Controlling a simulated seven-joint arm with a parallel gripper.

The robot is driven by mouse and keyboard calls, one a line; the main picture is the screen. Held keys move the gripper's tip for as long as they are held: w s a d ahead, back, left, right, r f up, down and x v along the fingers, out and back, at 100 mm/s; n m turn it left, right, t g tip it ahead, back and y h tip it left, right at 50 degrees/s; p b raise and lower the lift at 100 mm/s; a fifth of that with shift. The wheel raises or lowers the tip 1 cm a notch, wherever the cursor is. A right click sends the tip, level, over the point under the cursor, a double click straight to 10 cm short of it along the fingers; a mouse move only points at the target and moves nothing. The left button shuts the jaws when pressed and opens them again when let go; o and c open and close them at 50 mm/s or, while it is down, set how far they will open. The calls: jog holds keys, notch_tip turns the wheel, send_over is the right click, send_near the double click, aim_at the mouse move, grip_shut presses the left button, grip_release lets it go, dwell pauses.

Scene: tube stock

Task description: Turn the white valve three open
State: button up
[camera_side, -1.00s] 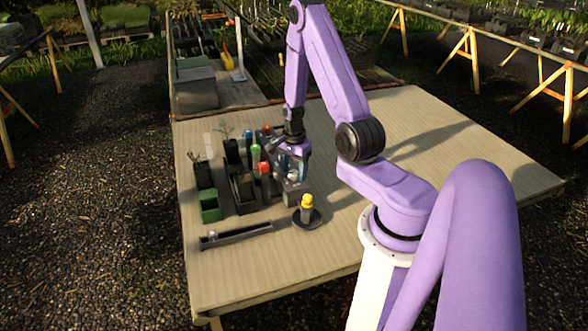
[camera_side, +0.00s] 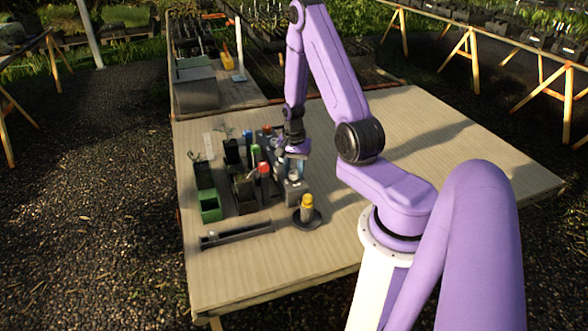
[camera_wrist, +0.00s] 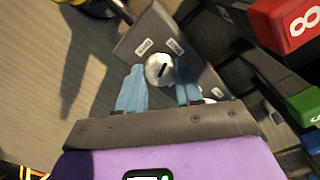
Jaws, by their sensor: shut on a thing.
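A round white valve knob (camera_wrist: 157,72) with a dark pointer line sits on a grey plate (camera_wrist: 135,44) in the wrist view. The line slants up toward the right one of two small white labels, whose words I cannot read surely. My gripper (camera_wrist: 160,88) has its blue fingertips on either side of the knob and is shut on it. In the side view, my gripper (camera_side: 294,164) points down over the grey valve block, and the knob is hidden there. No number three shows. A second white round part (camera_wrist: 208,100) is partly hidden by the right finger.
A red block marked 8 (camera_wrist: 290,22) and a green block (camera_wrist: 303,106) stand close to the right in the wrist view. A yellow-topped piece on a dark dish (camera_side: 307,210), a green box (camera_side: 210,207) and a dark rail (camera_side: 236,234) are nearby. The table's right side is clear.

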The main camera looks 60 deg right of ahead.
aim_at(293, 172)
jog(key=n, duration=1.3)
jog(key=shift+w, duration=0.1)
jog(key=shift+n, duration=0.4)
jog(key=o, duration=1)
jog(key=shift+o, duration=0.2)
jog(key=shift+r, duration=0.15)
notch_tip(293, 172, up, 17)
jog(key=shift+a+r, duration=0.1)
